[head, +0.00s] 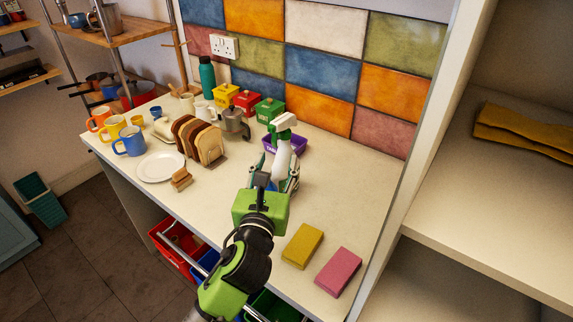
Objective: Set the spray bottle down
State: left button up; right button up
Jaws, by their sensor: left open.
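The spray bottle (282,163) has a white body and a green-and-white trigger head. It stands upright on the cream counter (345,205), in front of the purple tub (298,143). My left gripper (284,182) reaches in from the front, its open fingers on either side of the bottle's lower part. The gripper and wrist hide the bottle's base, so its contact with the counter is not clear. My right gripper is out of view.
Yellow (303,246) and pink (338,272) sponges lie to the right of my left arm. A toast rack (207,144), white plate (161,167) and several mugs stand left. Coloured canisters line the tiled wall.

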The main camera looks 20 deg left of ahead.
aim_at(284, 139)
pick_arm(q)
jog(key=w, duration=0.3)
jog(key=w+p, duration=0.1)
jog(key=w, duration=0.1)
jog(key=shift+w+a+r, duration=0.2)
jog(key=shift+a+r, duration=0.05)
jog(key=shift+a, duration=0.05)
jog(key=shift+w+f, duration=0.15)
jog(key=shift+w, duration=0.2)
jog(key=shift+w+a+r+p, duration=0.15)
jog(key=shift+w+p, duration=0.1)
jog(key=shift+w, duration=0.3)
jog(key=shift+w+r+p, duration=0.1)
jog(key=shift+w+p, duration=0.15)
jog(key=shift+w, duration=0.25)
jog(key=shift+w+a+f, duration=0.1)
jog(key=shift+w, duration=1.05)
jog(key=shift+w+f, duration=0.1)
jog(key=shift+w, duration=0.35)
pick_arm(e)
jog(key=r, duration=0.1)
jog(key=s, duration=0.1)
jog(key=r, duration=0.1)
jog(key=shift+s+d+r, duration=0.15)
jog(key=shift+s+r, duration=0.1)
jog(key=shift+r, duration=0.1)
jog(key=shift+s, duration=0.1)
